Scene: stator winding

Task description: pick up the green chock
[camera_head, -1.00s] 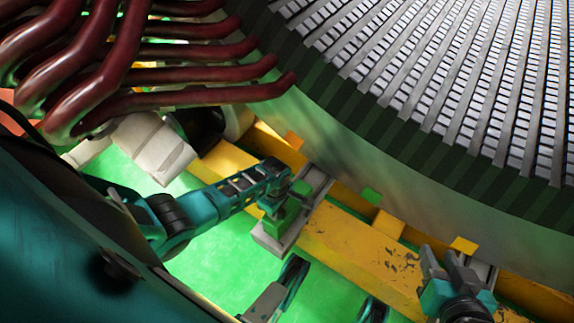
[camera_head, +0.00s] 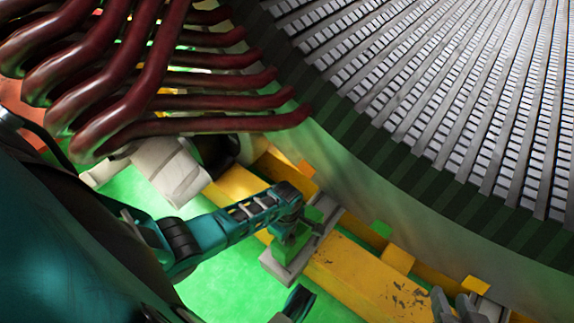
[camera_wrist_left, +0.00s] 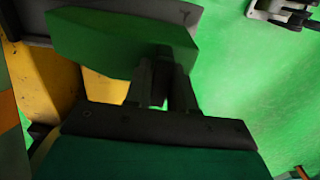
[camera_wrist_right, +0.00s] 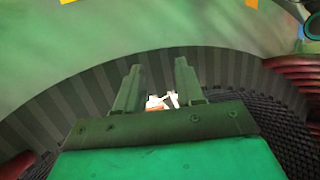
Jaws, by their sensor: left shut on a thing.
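The green chock (camera_head: 290,247) is at the grey block (camera_head: 276,268) beside the yellow beam, near the middle of the head view. My left gripper (camera_head: 297,224) reaches it from the left and is shut on it. In the left wrist view the chock (camera_wrist_left: 118,42) lies across the tips of my left gripper (camera_wrist_left: 162,75), with a grey surface behind it. I cannot tell whether the chock touches the grey block. In the right wrist view my right gripper (camera_wrist_right: 157,82) is open and empty.
The large stator ring (camera_head: 420,200) fills the upper right. Dark red bent pipes (camera_head: 200,125) hang at the upper left. Green floor (camera_head: 228,280) lies open below.

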